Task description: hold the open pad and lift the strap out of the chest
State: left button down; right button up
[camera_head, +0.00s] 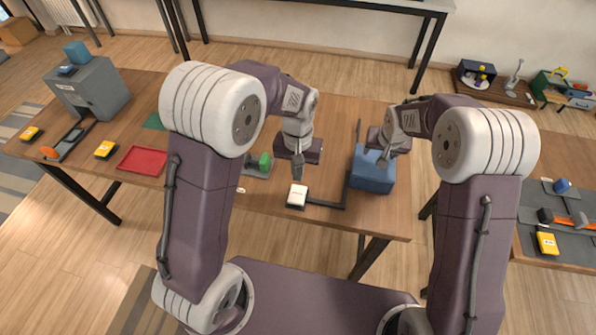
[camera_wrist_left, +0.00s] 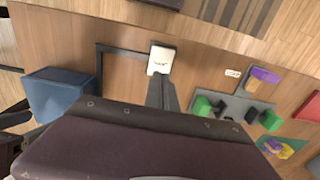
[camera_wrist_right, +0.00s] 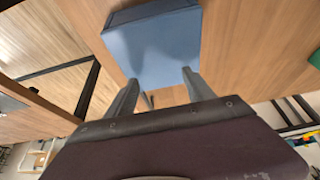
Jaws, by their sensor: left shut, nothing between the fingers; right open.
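A blue chest (camera_head: 373,176) stands on the wooden table; it also shows in the left wrist view (camera_wrist_left: 62,96) and the right wrist view (camera_wrist_right: 155,50). I cannot make out the strap; the chest's inside is not visible. A white pad (camera_head: 297,196) with a small dark mark sits to its left, joined to a dark bar; it shows in the left wrist view (camera_wrist_left: 161,59). My left gripper (camera_head: 298,177) is shut and empty, its tips at or just above the pad; contact is unclear. My right gripper (camera_wrist_right: 158,80) is open and empty, fingers apart beside the chest.
A grey fixture with a green block (camera_head: 265,161) lies left of the pad. Further left are a red tray (camera_head: 142,160), a yellow box (camera_head: 105,149) and a grey cabinet (camera_head: 92,88). A dark bar (camera_head: 326,204) runs on the table between pad and chest.

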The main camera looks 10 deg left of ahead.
aim_at(298, 194)
jog(key=shift+s+r, duration=0.1)
pick_arm(q)
jog(key=shift+f, duration=3.55)
jog(key=shift+f, duration=0.2)
jog(key=shift+f, duration=0.9)
pick_arm(e)
jog(key=shift+f, duration=3.95)
pick_arm(q)
jog(key=shift+a, duration=0.1)
pick_arm(e)
jog(key=c, duration=1.3)
